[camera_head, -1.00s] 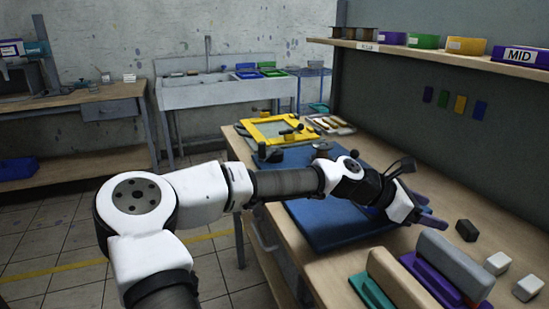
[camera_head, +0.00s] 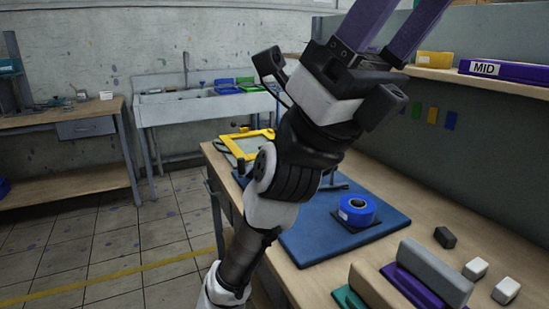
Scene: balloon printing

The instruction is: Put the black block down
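The black block (camera_head: 445,237) lies on the wooden table, to the right of the blue mat and behind the grey-topped purple block. Nothing touches it. My gripper (camera_head: 408,14) is raised high above the table, with its purple fingers pointing up and out of the top of the picture. The visible parts of the fingers stand apart with a gap between them. The fingertips are out of view, and I see nothing held between the fingers. The black block is well below and to the right of my gripper.
A blue ring-shaped roll (camera_head: 357,210) sits on a dark patch on the blue mat (camera_head: 312,238). Two white blocks (camera_head: 475,269) and purple and green based blocks (camera_head: 433,272) stand at the front right. A shelf (camera_head: 460,76) with coloured boxes overhangs the table's back. A yellow frame (camera_head: 246,145) lies beyond.

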